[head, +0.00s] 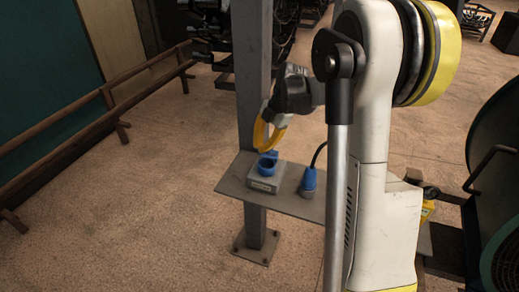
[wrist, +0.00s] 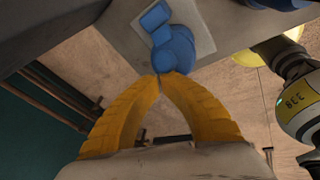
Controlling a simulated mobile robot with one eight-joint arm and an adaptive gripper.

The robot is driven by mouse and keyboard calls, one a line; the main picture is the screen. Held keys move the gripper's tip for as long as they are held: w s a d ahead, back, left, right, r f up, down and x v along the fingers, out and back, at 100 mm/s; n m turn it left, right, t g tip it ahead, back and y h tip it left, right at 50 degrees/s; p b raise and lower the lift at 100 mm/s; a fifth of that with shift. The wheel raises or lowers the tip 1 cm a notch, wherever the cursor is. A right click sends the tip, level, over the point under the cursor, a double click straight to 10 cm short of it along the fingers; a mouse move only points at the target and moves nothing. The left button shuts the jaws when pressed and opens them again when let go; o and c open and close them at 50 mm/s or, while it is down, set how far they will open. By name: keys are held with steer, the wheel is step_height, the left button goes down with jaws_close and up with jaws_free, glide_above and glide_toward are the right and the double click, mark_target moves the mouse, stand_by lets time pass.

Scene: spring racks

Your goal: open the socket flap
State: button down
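The blue socket (head: 266,168) sits on a grey box (head: 266,181) on a shelf fixed to a grey post. In the wrist view the socket (wrist: 175,48) shows as a rounded blue body with a squarish blue part beside it. In the head view a dark round opening seems to show in its top; I cannot tell clearly how far the flap is raised. My gripper (head: 268,146) has yellow fingers, just above the socket. In the wrist view its fingertips (wrist: 160,76) come together at the socket's edge, with nothing visible between them. Contact with the socket is unclear.
A blue plug (head: 309,181) with a black cable stands on the shelf (head: 232,180), right of the socket box. The grey post (head: 252,80) rises behind the box. A wooden rail (head: 75,142) runs along the left. The floor between is clear.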

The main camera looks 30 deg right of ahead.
steer(key=shift+w+d+r+p, duration=0.2)
steer(key=shift+w+d+p, duration=0.2)
steer(key=shift+w+d, duration=0.4)
steer(key=shift+w+d+r+p, duration=0.3)
steer(key=shift+w+d, duration=0.25)
steer(key=shift+d, duration=0.4)
steer(key=shift+w+d+r+p, duration=0.15)
steer(key=shift+w+d+p, duration=0.3)
steer(key=shift+w+d, duration=0.35)
steer(key=shift+s+d, duration=0.1)
steer(key=shift+d, duration=0.05)
